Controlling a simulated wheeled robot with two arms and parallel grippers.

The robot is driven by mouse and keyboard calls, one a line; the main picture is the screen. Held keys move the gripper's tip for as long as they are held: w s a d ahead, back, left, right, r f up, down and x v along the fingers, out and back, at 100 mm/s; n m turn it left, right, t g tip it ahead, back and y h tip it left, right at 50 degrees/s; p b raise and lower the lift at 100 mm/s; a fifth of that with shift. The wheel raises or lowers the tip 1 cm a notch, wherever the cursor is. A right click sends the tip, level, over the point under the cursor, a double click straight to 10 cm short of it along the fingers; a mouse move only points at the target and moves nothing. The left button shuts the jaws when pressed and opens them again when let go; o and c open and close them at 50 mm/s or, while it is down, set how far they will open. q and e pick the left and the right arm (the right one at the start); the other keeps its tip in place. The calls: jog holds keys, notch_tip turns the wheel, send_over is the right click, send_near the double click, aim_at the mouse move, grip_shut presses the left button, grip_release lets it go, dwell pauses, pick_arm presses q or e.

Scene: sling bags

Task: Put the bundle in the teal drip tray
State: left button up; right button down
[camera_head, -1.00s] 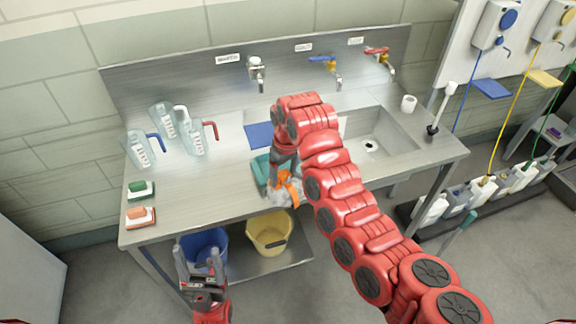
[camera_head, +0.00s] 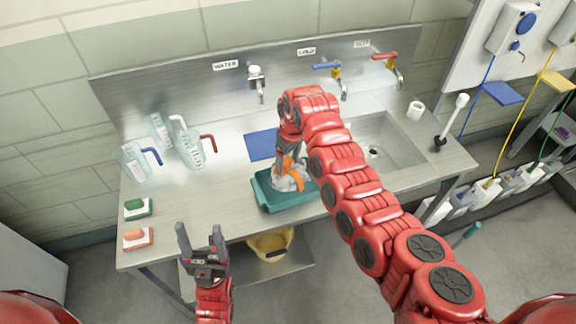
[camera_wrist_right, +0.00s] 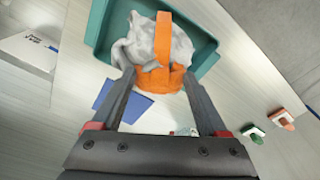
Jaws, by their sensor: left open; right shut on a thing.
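The bundle, a grey-white crumpled cloth with an orange strap (camera_head: 291,178), is held in my right gripper (camera_head: 290,165), whose fingers are mostly hidden in the head view. The right wrist view shows the bundle (camera_wrist_right: 143,48) between the two fingers (camera_wrist_right: 158,78). The teal drip tray (camera_head: 268,203) lies near the counter's front edge, and the bundle is over its inside. The tray also shows in the right wrist view (camera_wrist_right: 205,62). I cannot tell whether the bundle touches the tray floor. My left gripper (camera_head: 200,231) is open and empty in front of the counter.
A blue mat (camera_head: 262,145) lies behind the tray, with the sink (camera_head: 402,153) to the right. Several clear jugs (camera_head: 190,149) stand at the left. A green brush (camera_head: 137,208) and an orange brush (camera_head: 137,238) lie at the front left. A yellow bucket (camera_head: 268,245) is below.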

aim_at(289, 165)
jog(key=f, duration=0.1)
jog(key=f+p, duration=0.1)
jog(key=f, duration=0.2)
jog(key=shift+w+p, duration=0.3)
jog(key=shift+w, duration=0.05)
jog(key=shift+s+f, duration=0.1)
jog(key=shift+f, duration=0.15)
jog(key=shift+f, duration=0.1)
jog(key=shift+f, duration=0.2)
grip_release()
jog(key=shift+r, duration=0.1)
jog(key=shift+r, duration=0.15)
